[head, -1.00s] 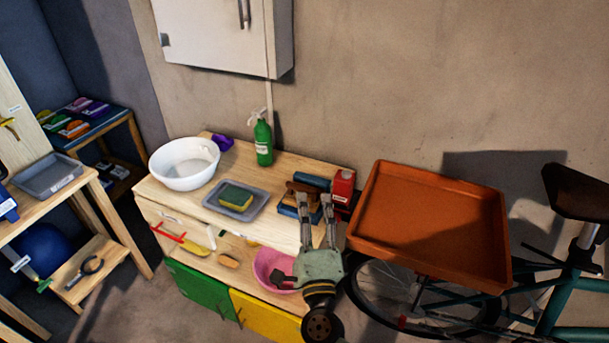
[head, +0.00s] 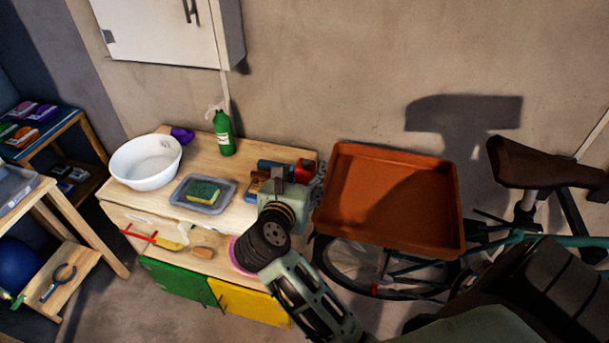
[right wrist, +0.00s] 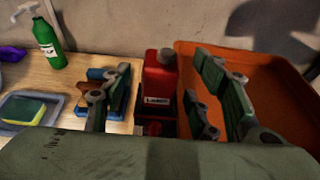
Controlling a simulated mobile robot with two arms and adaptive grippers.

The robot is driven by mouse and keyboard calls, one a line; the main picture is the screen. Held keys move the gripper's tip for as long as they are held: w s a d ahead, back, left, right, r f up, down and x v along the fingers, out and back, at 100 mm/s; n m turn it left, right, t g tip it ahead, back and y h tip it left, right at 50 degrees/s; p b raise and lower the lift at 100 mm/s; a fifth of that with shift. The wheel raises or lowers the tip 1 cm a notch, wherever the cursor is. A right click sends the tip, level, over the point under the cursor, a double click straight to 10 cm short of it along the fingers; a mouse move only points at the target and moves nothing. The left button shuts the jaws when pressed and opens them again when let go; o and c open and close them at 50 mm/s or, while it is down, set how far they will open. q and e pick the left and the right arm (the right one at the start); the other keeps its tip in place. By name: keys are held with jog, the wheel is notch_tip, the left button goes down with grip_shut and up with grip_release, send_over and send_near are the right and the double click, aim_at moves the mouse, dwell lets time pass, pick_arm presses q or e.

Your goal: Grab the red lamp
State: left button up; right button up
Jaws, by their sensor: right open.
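The red lamp (head: 305,169), a small red box-shaped thing with a dark cap and a white label, stands upright near the right end of the wooden cabinet top. It also shows in the right wrist view (right wrist: 160,88), between the spread fingers and beyond the palm. My right gripper (head: 297,185) is open and empty, in front of and above it; the gripper (right wrist: 170,75) does not visibly touch it. My gripper hides the lower part of the lamp in the head view. My left gripper is not in view.
An orange tray (head: 385,200) stands close right of the lamp, by a bicycle (head: 530,175). Blue and brown items (right wrist: 110,90) lie close left. A grey tray with a sponge (head: 203,191), a white basin (head: 146,162) and a green bottle (head: 224,134) are further left.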

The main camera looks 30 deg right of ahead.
jog(key=p+x, duration=0.1)
jog(key=x, duration=0.2)
jog(key=shift+d+r, duration=0.1)
jog(key=shift+d, duration=0.05)
jog(key=shift+w+d+f, duration=0.1)
jog(key=shift+w+f, duration=0.05)
jog(key=shift+f, duration=0.05)
jog(key=c, duration=1.3)
jog(key=shift+c, duration=0.2)
jog(key=shift+r, duration=0.15)
